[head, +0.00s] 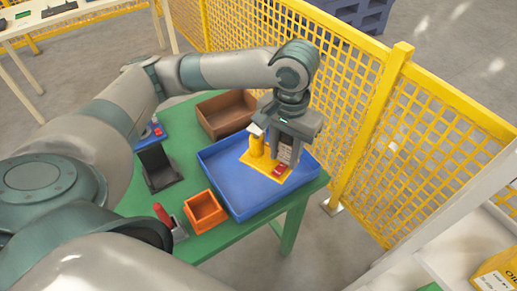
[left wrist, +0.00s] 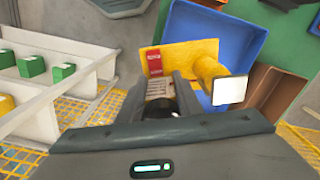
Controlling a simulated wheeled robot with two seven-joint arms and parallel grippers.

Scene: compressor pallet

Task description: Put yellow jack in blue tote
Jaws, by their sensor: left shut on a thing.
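The yellow jack (head: 257,147) has a flat yellow base plate with a red patch and an upright cylinder with a pale top. In the head view it is within the outline of the blue tote (head: 232,197), upright. I cannot tell whether its base touches the tote floor. My left gripper (head: 286,156) points down and is shut on the jack's part beside the cylinder. In the left wrist view the jack (left wrist: 205,54) is at my left fingers (left wrist: 160,90), with the blue tote (left wrist: 194,31) behind it. My right gripper is not in view.
A brown box (head: 226,113) stands behind the tote on the green table (head: 135,204). An orange bin (head: 205,211) stands at its front left, beside a red-handled item (head: 163,216). A yellow mesh fence (head: 345,90) runs behind; a white shelf (head: 440,258) is at right.

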